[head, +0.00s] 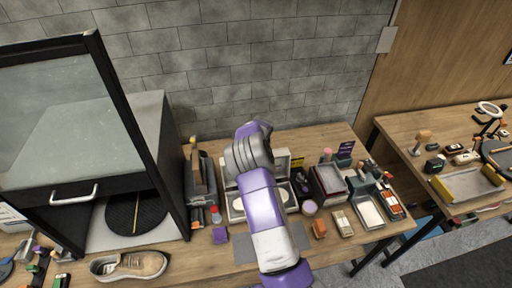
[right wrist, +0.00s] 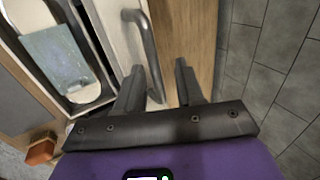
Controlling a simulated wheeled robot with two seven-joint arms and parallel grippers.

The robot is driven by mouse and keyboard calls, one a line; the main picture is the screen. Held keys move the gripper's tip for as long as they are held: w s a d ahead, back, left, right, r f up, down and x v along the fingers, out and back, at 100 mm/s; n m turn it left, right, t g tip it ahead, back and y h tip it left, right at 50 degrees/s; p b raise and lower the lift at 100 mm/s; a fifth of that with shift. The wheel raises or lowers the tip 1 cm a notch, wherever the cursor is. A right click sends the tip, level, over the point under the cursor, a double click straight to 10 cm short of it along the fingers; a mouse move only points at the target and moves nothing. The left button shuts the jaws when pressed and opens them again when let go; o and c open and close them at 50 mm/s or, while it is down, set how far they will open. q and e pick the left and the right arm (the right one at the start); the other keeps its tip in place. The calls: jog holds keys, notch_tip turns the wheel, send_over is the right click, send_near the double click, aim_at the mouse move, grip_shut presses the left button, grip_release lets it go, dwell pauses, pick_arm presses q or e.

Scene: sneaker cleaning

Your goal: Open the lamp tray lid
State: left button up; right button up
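A pale box or tray (head: 232,190) stands on the wooden bench, largely hidden behind my right arm in the head view. A cream panel (head: 284,161) shows at its back right; I cannot tell whether it is the lid. In the right wrist view, a grey curved handle (right wrist: 147,42) is fixed to a cream surface (right wrist: 118,38). The handle is close to the left finger; contact cannot be told. In the head view my arm hides the fingers. My left gripper is out of view.
A glass-fronted cabinet (head: 60,120) stands at the left, with a tan sneaker (head: 128,265) before it. Small blocks, including an orange one (head: 319,228), and trays crowd the bench to the right. A grey block wall (head: 250,55) closes the back.

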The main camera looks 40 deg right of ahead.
jog(key=v, duration=0.7)
jog(key=shift+r, duration=0.15)
dwell(0.3)
